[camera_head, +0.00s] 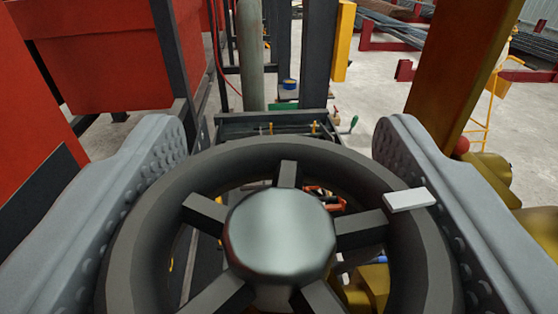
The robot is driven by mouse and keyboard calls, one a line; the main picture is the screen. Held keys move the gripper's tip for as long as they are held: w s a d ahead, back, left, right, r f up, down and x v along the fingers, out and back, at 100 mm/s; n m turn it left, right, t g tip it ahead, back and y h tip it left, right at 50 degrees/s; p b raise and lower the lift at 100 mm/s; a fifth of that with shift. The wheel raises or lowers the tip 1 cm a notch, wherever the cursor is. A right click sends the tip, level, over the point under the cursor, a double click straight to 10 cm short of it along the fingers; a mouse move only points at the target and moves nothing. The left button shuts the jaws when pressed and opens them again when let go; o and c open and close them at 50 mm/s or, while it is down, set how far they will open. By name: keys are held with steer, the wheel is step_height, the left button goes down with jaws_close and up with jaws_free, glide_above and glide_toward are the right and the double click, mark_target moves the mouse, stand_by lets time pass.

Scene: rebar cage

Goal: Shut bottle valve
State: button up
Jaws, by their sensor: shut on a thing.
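The valve handwheel (285,152) is a dark grey ring with several spokes and a round metallic hub (280,237). It fills the lower middle of the view, and its lower edge is cut off by the frame. A small white block (409,199) sits on the right part of its rim. My gripper (280,150) has two grey fingers with dimpled inner pads, one on each side of the wheel. The gripper is shut on the wheel's rim from left and right. The bottle under the wheel is mostly hidden; brass-coloured parts (375,290) show below the spokes.
A large red container (110,55) stands at the left. A yellow-brown post (465,60) rises close on the right, with brass-coloured fittings (490,180) beside it. A dark frame (275,122) with tools and a grey-green cylinder (250,55) stand ahead. Open concrete floor (375,110) shows beyond.

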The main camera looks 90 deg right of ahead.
steer(key=m+g, duration=0.1)
steer(key=g, duration=0.1)
steer(key=m+g+y, duration=0.1)
steer(key=m+g, duration=0.1)
steer(key=g, duration=0.1)
steer(key=m+g+y, duration=0.1)
steer(key=m+g, duration=0.1)
steer(key=shift+s+a+g, duration=0.1)
steer(key=shift+s+g, duration=0.2)
steer(key=shift+g, duration=0.1)
steer(key=shift+s+m+g+y, duration=0.1)
steer(key=shift+m+g+y, duration=0.4)
steer(key=o, duration=1)
steer(key=shift+c, duration=0.2)
steer(key=shift+n+t+h, duration=0.4)
steer(key=shift+n+t, duration=0.1)
steer(key=shift+t, duration=0.2)
